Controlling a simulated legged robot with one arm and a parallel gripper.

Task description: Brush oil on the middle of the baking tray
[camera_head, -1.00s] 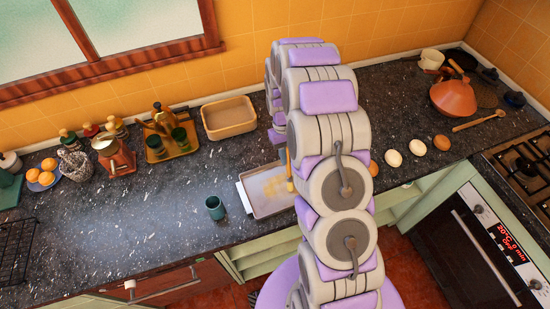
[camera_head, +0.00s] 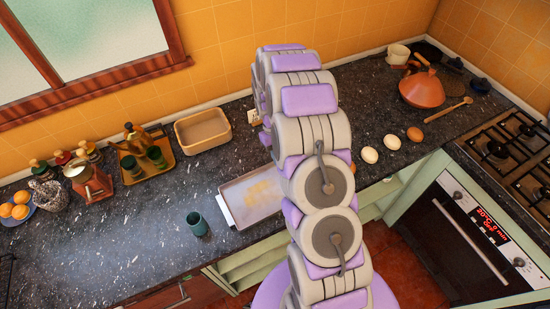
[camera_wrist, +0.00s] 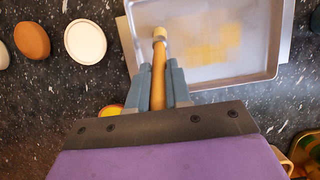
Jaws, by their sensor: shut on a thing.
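The baking tray (camera_head: 250,194) lies on the dark counter near its front edge, partly hidden by my arm in the head view. In the wrist view the tray (camera_wrist: 255,75) has a yellowish oil patch (camera_wrist: 215,48) around its middle. My gripper (camera_wrist: 158,82) is shut on the brush (camera_wrist: 158,60), whose handle runs between the fingers. The brush's tip lies over the left part of the tray, left of the main patch; I cannot tell whether it touches the surface. The gripper is hidden behind my arm in the head view.
A dark green cup (camera_head: 198,224) stands left of the tray. A beige rectangular dish (camera_head: 203,130) stands behind it. Several eggs, including a brown one (camera_head: 415,134), lie on the right. A tagine (camera_head: 421,89) stands at the back right.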

